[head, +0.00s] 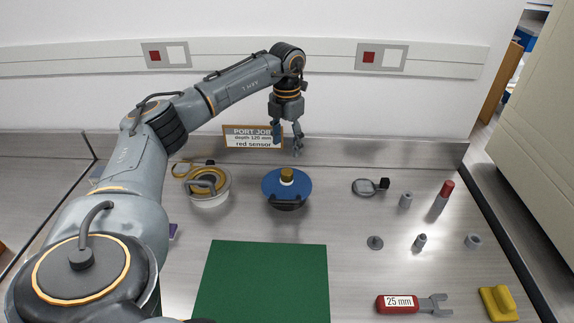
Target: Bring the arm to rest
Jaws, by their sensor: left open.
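My left arm comes in from the lower left and arches over the bench. Its gripper (287,150) points down, open and empty, in front of the "PORT JOB" sign. It hangs above and behind a blue round cover (274,185) with a brass-coloured knob and a dark handle. The fingers appear apart from the cover. My right gripper is not in view.
A white bowl (210,199) with a coiled yellow hose stands left of the cover. A green mat (262,285) lies in front. On the right are several small grey parts, a red-tipped cylinder (444,194), a red "25 mm" wrench (405,304) and a yellow block (498,303).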

